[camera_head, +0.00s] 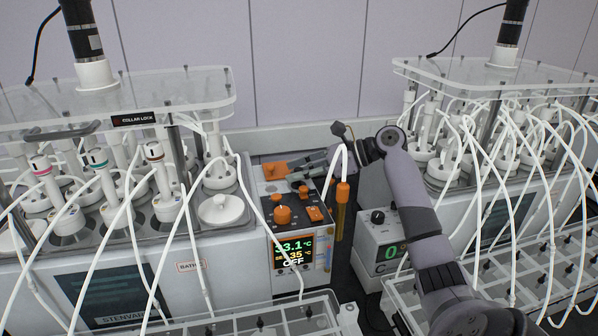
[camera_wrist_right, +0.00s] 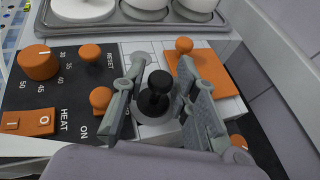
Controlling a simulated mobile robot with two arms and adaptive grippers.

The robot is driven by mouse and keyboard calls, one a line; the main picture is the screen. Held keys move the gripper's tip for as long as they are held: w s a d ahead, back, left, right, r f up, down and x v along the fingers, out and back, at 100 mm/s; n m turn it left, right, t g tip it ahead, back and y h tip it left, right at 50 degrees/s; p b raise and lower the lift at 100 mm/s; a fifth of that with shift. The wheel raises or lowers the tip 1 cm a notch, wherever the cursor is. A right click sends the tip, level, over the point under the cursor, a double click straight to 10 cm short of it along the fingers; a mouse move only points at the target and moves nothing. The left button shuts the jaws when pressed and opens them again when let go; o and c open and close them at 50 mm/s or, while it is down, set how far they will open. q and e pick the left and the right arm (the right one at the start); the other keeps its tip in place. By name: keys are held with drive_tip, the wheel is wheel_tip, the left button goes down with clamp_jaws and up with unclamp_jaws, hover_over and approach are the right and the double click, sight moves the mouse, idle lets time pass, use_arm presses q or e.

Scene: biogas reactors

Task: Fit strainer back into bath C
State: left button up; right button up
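A small black knob on a round grey base (camera_wrist_right: 156,92) stands upright in the top of the bath unit, in the right wrist view. I take it for the strainer's handle but cannot tell for sure; no strainer mesh shows. My right gripper (camera_wrist_right: 160,70) is open, one finger on each side of the knob, with visible gaps. In the head view my right gripper (camera_head: 296,170) reaches left over the unit's top, behind the control panel (camera_head: 285,212), and hides the knob. The bath's label (camera_head: 190,266) is only partly readable. My left gripper is not in view.
An orange plate with a knob (camera_wrist_right: 205,75) lies close right of the right finger. Orange heater knobs (camera_wrist_right: 38,62) stand to the left. A white tube with an orange-brown end (camera_head: 342,195) hangs near my right forearm. Reactor bottles and white hoses crowd both sides.

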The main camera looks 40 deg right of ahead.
drive_tip(key=shift+o, duration=1.2)
drive_tip(key=v, duration=0.7)
drive_tip(key=shift+s, duration=0.15)
drive_tip(key=shift+d+r, duration=0.1)
drive_tip(key=shift+r, duration=0.05)
